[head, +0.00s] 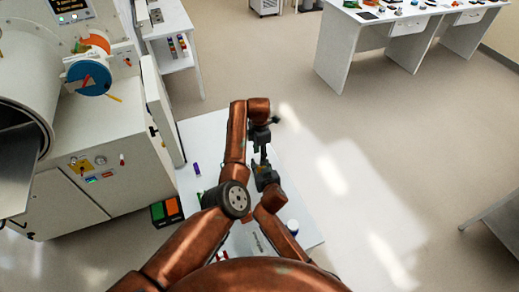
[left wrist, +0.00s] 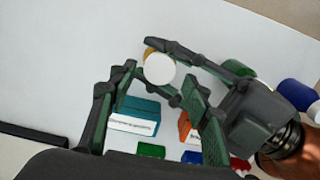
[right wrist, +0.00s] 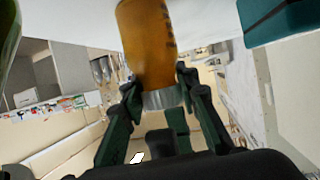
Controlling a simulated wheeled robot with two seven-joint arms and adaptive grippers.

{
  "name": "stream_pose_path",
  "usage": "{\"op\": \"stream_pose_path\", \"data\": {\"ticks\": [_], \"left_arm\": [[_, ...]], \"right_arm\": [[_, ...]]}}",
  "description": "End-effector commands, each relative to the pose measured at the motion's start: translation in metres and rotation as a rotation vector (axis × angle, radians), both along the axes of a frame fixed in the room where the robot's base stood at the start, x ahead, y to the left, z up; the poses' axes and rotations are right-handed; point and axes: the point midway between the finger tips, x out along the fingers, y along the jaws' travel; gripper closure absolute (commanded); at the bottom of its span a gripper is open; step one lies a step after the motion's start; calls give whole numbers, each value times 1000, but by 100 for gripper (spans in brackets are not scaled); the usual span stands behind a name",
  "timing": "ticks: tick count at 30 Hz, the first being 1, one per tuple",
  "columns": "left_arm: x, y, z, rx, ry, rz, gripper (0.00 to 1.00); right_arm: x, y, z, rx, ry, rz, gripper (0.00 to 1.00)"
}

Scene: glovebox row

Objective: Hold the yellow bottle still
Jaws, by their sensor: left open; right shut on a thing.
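The yellow bottle shows in the right wrist view as an amber body (right wrist: 147,45) with a pale ribbed cap (right wrist: 162,99). My right gripper (right wrist: 160,92) is shut on it at the cap end. In the left wrist view its round white top (left wrist: 160,69) faces the camera, with a sliver of amber behind it and the right gripper's fingers (left wrist: 185,55) beside it. My left gripper (left wrist: 158,88) is open and empty, its fingers spread on the near side of the white top. In the head view the left gripper (head: 260,150) and right gripper (head: 266,178) are close together, and the bottle is hidden.
A white table (head: 205,135) lies below. Teal box (left wrist: 135,115), orange box (left wrist: 185,127), green (left wrist: 151,150) and blue (left wrist: 191,157) items sit close below the grippers. A blue container (left wrist: 298,95) stands right. The glovebox (head: 100,140) stands left of the table.

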Motion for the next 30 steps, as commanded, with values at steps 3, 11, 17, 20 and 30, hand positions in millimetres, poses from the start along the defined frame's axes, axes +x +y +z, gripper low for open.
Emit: {"op": "stream_pose_path", "data": {"ticks": [3, 11, 17, 20, 30], "left_arm": [[0, 1, -16, 1, 1, 0, 55], [0, 0, -31, -1, -1, 1, 55], [0, 0, -32, 0, -2, 1, 55], [1, 0, -31, 0, -2, 1, 60], [1, 0, -31, 1, -2, 1, 84]], "right_arm": [[-2, -2, -6, -3, 11, -3, 100], [-2, -2, -6, -3, 11, -3, 100], [-2, -2, -7, -3, 12, -4, 100], [-2, -2, -7, -3, 12, -4, 100], [-2, -2, -7, -3, 12, -4, 100]]}}
